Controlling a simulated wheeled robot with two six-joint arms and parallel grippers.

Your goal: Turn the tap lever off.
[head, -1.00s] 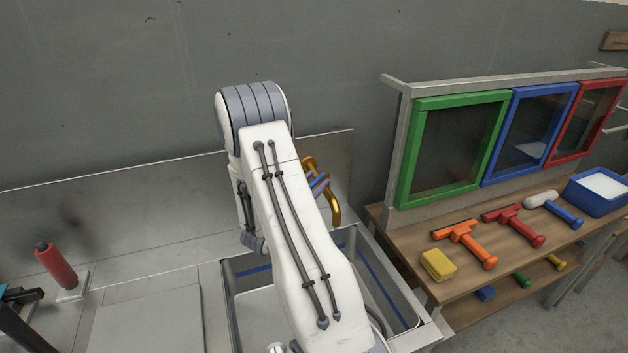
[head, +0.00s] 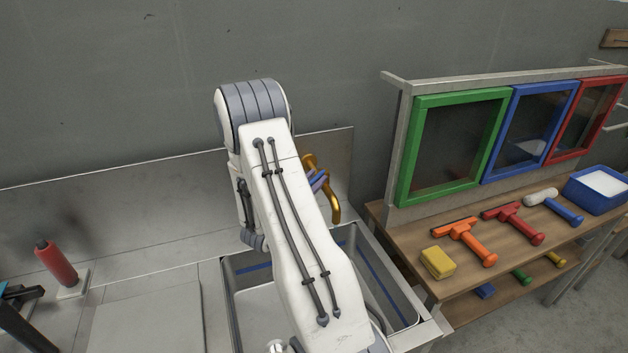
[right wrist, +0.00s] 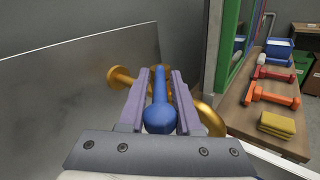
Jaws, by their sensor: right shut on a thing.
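The brass tap (head: 335,205) stands at the back of the steel sink, partly hidden behind my right arm. In the right wrist view, its brass body (right wrist: 208,118) shows behind and beside my fingers. The blue tap lever (right wrist: 159,105) lies lengthwise between the two purple fingers of my right gripper (right wrist: 160,90), its rounded end towards the camera. The right gripper is shut on the lever. In the head view, the right gripper (head: 318,182) shows only as small purple parts by the tap.
The sink basin (head: 232,305) lies below my right arm. To the right, a wooden bench (head: 405,240) holds a yellow sponge (head: 438,262), squeegees and a blue tub (head: 598,203), below framed panels. A red bottle-like object (head: 57,265) stands at left.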

